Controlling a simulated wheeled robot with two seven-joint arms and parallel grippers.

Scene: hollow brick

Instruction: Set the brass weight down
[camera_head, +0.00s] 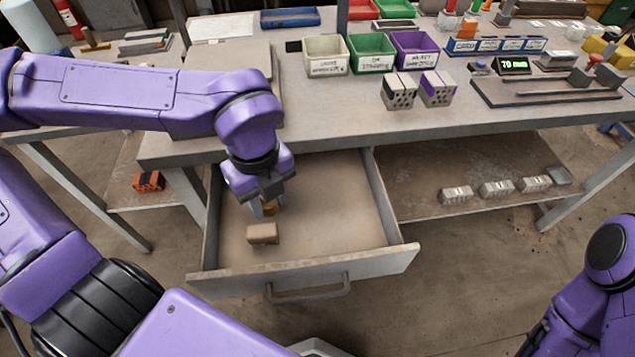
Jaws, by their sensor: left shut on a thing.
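My left gripper (264,205) points down into the open drawer (340,262) below the workbench. It is shut on a small brass-coloured piece, the brass weight (269,208), mostly hidden by the fingers. I cannot tell whether the weight touches the drawer floor. A tan block (262,233) lies in the drawer just in front of the gripper. Part of my right arm shows at the lower right, but its gripper is out of view.
The workbench (310,115) bears white, green and purple bins (414,50), two hollow bricks (399,91) and a green-lit display (513,65). Several grey bricks (497,189) lie on the lower shelf; an orange brick (148,181) lies at left. The drawer's right half is clear.

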